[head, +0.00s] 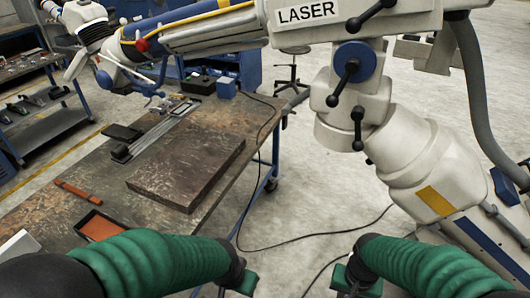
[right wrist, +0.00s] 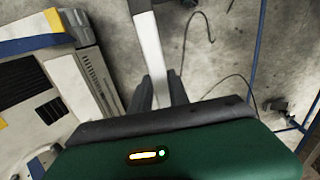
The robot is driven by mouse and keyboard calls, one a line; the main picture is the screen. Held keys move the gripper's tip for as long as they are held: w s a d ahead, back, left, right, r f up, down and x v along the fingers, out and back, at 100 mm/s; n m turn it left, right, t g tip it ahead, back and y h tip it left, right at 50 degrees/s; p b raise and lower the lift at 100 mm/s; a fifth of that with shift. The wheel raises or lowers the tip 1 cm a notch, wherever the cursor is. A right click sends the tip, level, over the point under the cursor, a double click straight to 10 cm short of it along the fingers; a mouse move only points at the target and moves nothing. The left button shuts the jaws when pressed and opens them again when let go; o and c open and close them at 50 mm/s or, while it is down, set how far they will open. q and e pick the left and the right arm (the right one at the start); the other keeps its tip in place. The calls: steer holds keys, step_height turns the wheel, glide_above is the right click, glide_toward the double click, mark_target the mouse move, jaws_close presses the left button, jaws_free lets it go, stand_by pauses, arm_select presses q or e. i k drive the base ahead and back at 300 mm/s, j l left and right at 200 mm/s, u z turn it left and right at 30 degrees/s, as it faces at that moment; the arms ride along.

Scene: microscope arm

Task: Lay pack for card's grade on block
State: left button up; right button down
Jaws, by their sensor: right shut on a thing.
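A thick brown slab, which looks like the block (head: 190,168), lies flat on the workbench (head: 120,235) in the head view. A white flat piece (head: 18,246) at the left edge may be the card; no writing on it is readable. My right gripper (right wrist: 163,92) is shut on a long pale strip-like thing (right wrist: 149,45), seen between its dark fingers in the right wrist view. I cannot tell whether this is a pack. In the head view the right gripper (head: 345,284) is low, off the bench. My left gripper (head: 246,284) is at the bottom edge, its fingers mostly hidden.
An orange-bottomed tray (head: 100,226) and a red-brown strip (head: 78,191) lie on the bench's near left. A metal rail (head: 155,135) and dark boxes (head: 198,85) stand behind the block. A large white laser arm (head: 350,90) hangs over the right side. Cables cross the floor.

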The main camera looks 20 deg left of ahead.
mark_target(179, 155)
steer(key=i+u, duration=0.15)
steer(key=u, duration=0.25)
steer(key=i+j+u, duration=0.1)
steer(key=u, duration=0.35)
steer(key=i+l+u, duration=0.1)
steer(key=i+u, duration=0.15)
steer(key=u, duration=0.15)
steer(key=i+l+u, duration=0.1)
steer(key=u, duration=0.35)
steer(key=i+l+u, duration=0.2)
steer(key=u, duration=0.2)
steer(key=i+l+u, duration=0.15)
steer(key=u, duration=0.25)
steer(key=i+l+u, duration=0.4)
steer(key=l+u, duration=0.25)
steer(key=j, duration=0.15)
